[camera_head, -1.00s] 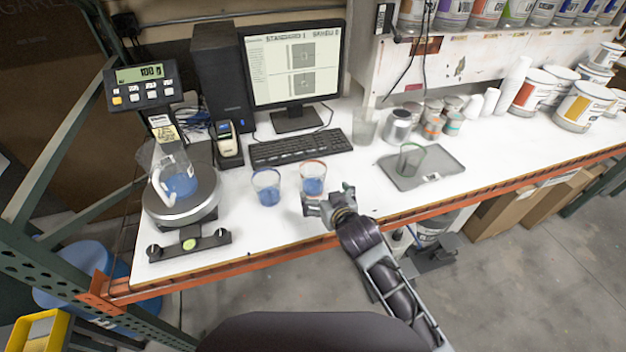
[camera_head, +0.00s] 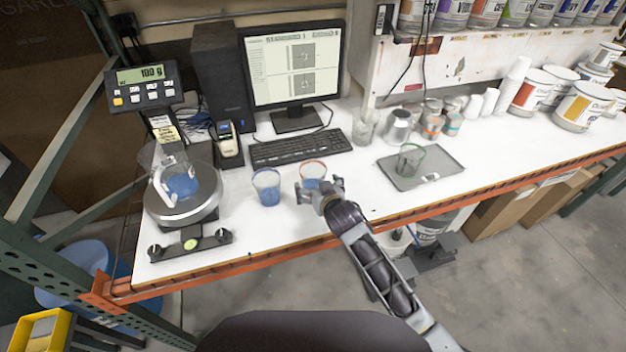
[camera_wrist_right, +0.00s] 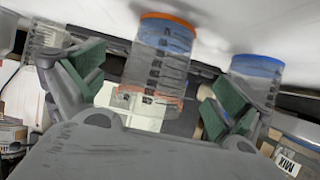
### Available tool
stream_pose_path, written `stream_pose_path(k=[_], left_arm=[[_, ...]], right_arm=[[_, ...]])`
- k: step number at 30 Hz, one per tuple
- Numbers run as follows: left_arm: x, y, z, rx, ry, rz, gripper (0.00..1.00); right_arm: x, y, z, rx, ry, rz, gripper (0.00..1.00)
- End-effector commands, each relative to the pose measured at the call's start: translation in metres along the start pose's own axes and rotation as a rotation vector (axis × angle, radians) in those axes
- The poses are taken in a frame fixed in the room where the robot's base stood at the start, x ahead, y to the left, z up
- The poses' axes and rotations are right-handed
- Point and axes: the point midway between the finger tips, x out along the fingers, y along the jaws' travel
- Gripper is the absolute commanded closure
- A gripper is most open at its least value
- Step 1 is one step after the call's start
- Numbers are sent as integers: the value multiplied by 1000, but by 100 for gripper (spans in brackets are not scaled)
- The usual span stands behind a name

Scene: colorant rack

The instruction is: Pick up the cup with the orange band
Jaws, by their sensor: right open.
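The clear cup with the orange band (camera_head: 313,168) stands on the white bench, left of the middle in the head view. My right gripper (camera_head: 320,187) is just in front of it, and hides its lower part. In the right wrist view the orange-banded cup (camera_wrist_right: 160,55) shows between and beyond the two green-padded fingers of my right gripper (camera_wrist_right: 157,88). The fingers are apart, with nothing clasped. I cannot tell whether they reach around the cup. My left gripper is not in view.
A blue-banded cup (camera_head: 266,188) with blue content stands close left of the orange one. It also shows in the wrist view (camera_wrist_right: 257,75). A keyboard (camera_head: 300,148) lies behind, a scale (camera_head: 182,208) stands at left, and a grey tray (camera_head: 440,170) with a green-banded cup at right.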

Motion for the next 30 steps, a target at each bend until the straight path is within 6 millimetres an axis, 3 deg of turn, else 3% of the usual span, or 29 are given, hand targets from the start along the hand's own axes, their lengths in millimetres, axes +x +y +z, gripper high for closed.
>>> stream_pose_path(k=[16,30], left_arm=[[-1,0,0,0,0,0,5],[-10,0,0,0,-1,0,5]], right_arm=[[5,0,1,0,-1,0,0],[35,2,4,-1,-1,0,0]])
